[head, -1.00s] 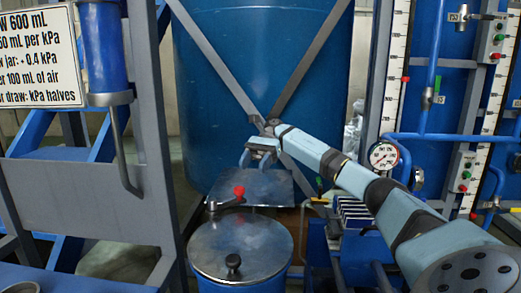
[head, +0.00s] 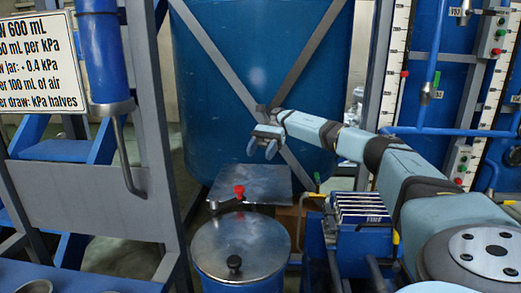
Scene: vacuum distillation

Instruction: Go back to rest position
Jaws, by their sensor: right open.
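My right gripper (head: 262,150) is open, with its two light-blue fingers apart and nothing between them. It hangs in the air above and behind the square metal plate (head: 252,186), in front of the large blue tank (head: 215,110). My right arm reaches in from the lower right corner. My left gripper is not in view.
A blue box of packets (head: 361,208) is close beside my right arm. A grey frame with a sign (head: 38,62) stands left. Gauge panels (head: 470,90) stand right.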

